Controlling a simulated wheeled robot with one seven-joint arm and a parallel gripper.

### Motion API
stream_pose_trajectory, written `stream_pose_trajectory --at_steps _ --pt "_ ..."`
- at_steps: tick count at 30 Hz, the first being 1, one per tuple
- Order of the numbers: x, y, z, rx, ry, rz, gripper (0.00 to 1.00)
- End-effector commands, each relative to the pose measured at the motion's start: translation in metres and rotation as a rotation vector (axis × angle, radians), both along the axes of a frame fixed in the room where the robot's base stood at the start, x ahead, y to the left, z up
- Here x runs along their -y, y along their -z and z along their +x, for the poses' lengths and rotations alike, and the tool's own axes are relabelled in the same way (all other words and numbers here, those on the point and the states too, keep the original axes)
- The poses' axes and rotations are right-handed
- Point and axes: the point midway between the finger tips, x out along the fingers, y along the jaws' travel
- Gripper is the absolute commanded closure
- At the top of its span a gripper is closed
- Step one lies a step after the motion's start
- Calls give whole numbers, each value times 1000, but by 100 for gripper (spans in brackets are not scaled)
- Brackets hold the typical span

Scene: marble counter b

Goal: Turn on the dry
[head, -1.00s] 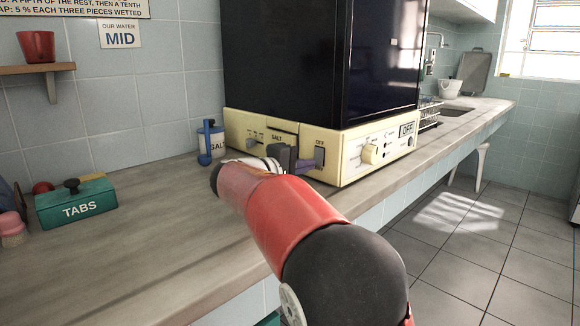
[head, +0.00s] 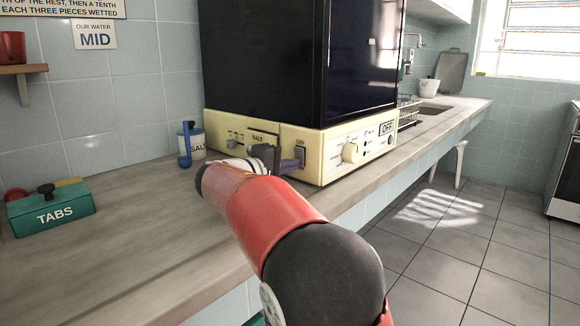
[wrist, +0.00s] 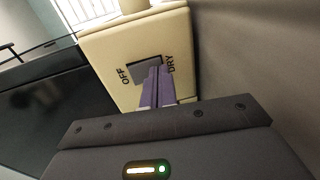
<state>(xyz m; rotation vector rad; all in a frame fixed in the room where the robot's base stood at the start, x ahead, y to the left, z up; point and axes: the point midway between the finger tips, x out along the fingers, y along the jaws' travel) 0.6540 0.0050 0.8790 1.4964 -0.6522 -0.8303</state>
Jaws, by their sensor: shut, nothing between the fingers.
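The cream-based machine (head: 262,148) with a tall dark cabinet stands on the counter. A dark rocker switch (head: 300,154) sits on its near face by the front corner, with OFF printed above it. In the wrist view the switch (wrist: 143,70) lies between the words OFF and DRY. My gripper (head: 296,163) is shut and empty. Its purple fingers (wrist: 155,85) are at the DRY end of the switch and cover part of it. I cannot tell whether they touch or which way the switch is pressed. A small display (head: 388,128) on the front reads OFF.
A cream dial (head: 351,153) is on the front panel, and a SALT panel (head: 262,138) is left of the switch. A SALT container (head: 196,141) stands left of the machine. A green TABS box (head: 52,210) is at the left. The counter between is clear.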

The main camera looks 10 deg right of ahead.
Motion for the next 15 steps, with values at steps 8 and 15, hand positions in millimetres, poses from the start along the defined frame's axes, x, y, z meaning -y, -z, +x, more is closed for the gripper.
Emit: stream_pose_trajectory --at_steps 8,15 --pt "-39 -5 -27 2 -6 2 100" --pt "-58 -9 -42 1 -4 1 100"
